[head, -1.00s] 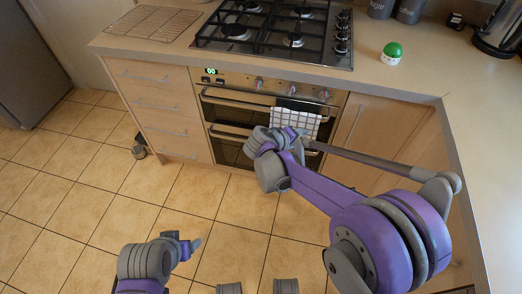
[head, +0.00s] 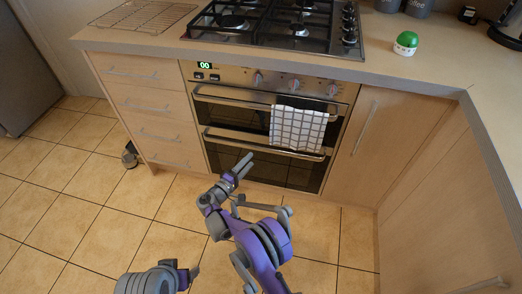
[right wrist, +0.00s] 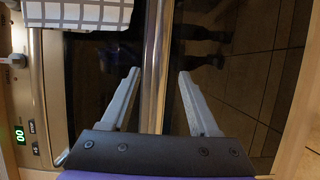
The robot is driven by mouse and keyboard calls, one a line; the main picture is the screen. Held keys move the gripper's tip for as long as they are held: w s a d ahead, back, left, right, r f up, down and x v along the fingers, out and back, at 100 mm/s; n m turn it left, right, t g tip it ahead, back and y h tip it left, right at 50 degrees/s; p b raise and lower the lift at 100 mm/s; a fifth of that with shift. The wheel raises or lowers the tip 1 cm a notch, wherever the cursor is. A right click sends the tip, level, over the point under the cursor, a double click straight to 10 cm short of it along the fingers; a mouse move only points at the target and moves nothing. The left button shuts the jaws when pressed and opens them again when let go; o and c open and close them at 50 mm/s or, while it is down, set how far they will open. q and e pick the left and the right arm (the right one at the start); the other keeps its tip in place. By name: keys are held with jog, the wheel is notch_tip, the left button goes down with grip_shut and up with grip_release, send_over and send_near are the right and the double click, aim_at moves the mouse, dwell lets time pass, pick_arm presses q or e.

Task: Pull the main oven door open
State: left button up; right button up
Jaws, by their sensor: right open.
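The oven's main door (head: 255,165) is the lower dark glass one, and it looks shut. Its long metal handle (head: 225,137) crosses its top edge. My right gripper (head: 246,162) is open and empty, in front of this door just below the handle in the head view. In the right wrist view, the handle (right wrist: 153,95) runs through the gap between the two open fingers (right wrist: 160,74); I cannot tell whether they touch it. My left gripper (head: 191,274) is low in the head view, away from the oven, its jaw opening unclear.
A checked towel (head: 298,128) hangs over the upper door's handle and reaches close to the lower handle. Drawers (head: 150,118) stand left, a cupboard (head: 372,140) right. A hob (head: 285,25) is above. The tiled floor (head: 100,220) before the oven is free.

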aim_at(260, 149)
jog(key=b+x, duration=0.1)
jog(key=x, duration=0.7)
jog(key=shift+w+d+b, duration=0.3)
jog(key=shift+b, duration=0.05)
grip_shut()
dwell(1.0)
